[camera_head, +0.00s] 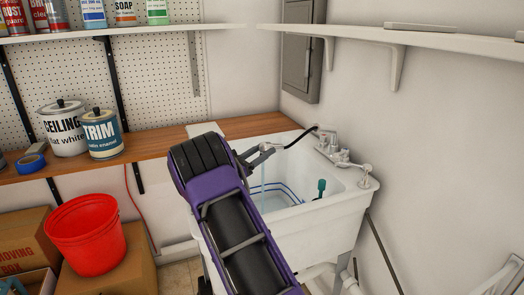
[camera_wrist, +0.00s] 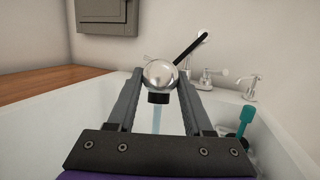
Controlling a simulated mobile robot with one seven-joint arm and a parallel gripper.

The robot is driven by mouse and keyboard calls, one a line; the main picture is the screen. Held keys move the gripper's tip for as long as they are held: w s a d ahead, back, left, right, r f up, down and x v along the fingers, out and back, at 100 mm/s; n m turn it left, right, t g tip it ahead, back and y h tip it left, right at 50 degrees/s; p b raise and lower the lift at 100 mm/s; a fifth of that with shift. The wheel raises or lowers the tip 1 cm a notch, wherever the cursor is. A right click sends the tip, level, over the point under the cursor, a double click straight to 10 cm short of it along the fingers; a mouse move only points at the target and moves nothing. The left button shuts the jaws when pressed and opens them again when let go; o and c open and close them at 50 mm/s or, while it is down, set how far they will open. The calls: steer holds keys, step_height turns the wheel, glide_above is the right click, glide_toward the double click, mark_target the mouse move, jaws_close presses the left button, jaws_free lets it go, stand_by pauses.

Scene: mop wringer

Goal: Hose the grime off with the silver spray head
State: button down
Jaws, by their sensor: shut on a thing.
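The silver spray head (camera_wrist: 160,74) is between the fingers of my gripper (camera_wrist: 160,84), which is shut on it. Its dark nozzle points down and a pale blue stream of water falls from it. A black hose runs from it up to the faucet (camera_wrist: 210,76). In the head view my gripper (camera_head: 257,153) is over the left part of the white utility sink (camera_head: 335,213), above the basin. The stream falls into the basin there too. Blue curved lines show on the basin's inside. I cannot make out grime clearly; my arm and gripper hide part of the basin.
A teal-handled tool (camera_head: 321,186) stands in the sink's right part. A soap pump (camera_head: 366,174) is on the rim. A wooden counter (camera_head: 160,143) with paint cans adjoins the sink on the left. A red bucket (camera_head: 88,238) sits on a box. A shelf (camera_head: 400,35) is above.

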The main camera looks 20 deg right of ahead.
steer(key=shift+s, duration=0.35)
steer(key=shift+s+d, duration=0.1)
steer(key=shift+d, duration=1.3)
steer(key=shift+w+d+b, duration=0.15)
steer(key=shift+w+b, duration=0.9)
steer(key=shift+w, duration=2)
stand_by(0.9)
